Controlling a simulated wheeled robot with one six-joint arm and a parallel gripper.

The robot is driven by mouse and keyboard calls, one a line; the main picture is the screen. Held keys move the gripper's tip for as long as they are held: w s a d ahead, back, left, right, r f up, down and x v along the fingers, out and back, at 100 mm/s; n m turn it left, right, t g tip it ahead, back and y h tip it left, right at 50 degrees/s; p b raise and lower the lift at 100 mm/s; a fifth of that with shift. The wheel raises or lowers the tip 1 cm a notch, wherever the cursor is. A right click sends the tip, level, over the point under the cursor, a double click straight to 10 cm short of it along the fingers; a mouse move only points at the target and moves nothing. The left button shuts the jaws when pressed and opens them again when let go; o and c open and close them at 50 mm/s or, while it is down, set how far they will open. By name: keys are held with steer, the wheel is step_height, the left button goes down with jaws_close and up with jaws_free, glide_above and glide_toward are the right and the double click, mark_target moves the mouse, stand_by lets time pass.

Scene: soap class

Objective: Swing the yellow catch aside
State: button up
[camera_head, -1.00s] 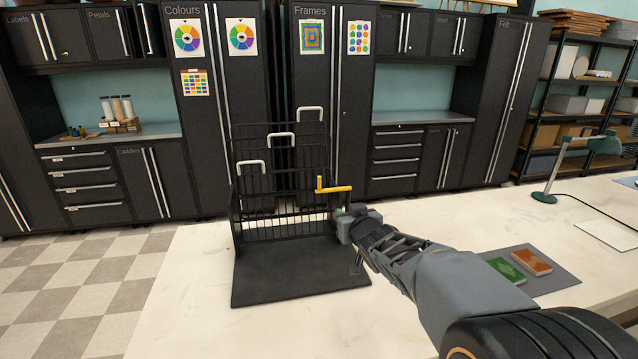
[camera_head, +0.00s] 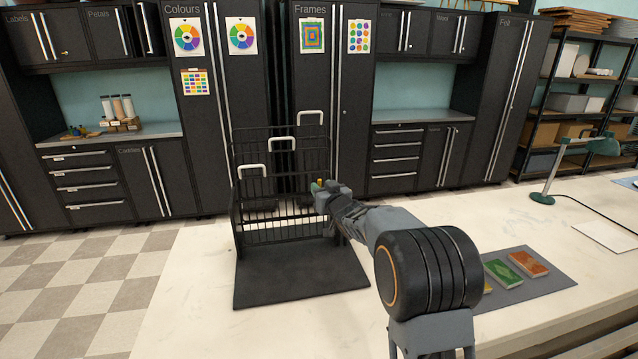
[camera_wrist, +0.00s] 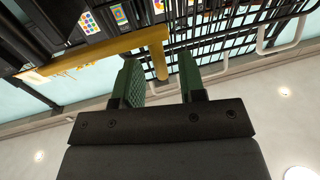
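The yellow catch (camera_wrist: 95,52) is a bar with a short post at one end. In the wrist view the bar runs in from the left, and its post stands between the green fingertips of my gripper (camera_wrist: 158,72). The fingers are apart, with gaps beside the post. In the head view my gripper (camera_head: 322,189) is at the right front of the black wire rack (camera_head: 247,217). It hides most of the catch there; only a small yellow bit (camera_head: 319,183) shows.
The rack has tiered dividers with white handles (camera_head: 252,169) and a black base plate (camera_head: 300,275) on the pale table (camera_head: 185,300). A grey mat (camera_head: 548,284) with green and orange blocks lies right of my arm. A lamp (camera_head: 543,197) stands farther right.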

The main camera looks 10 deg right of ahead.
steer(key=shift+w+a, duration=0.2)
steer(key=shift+w, duration=0.9)
jaws_close()
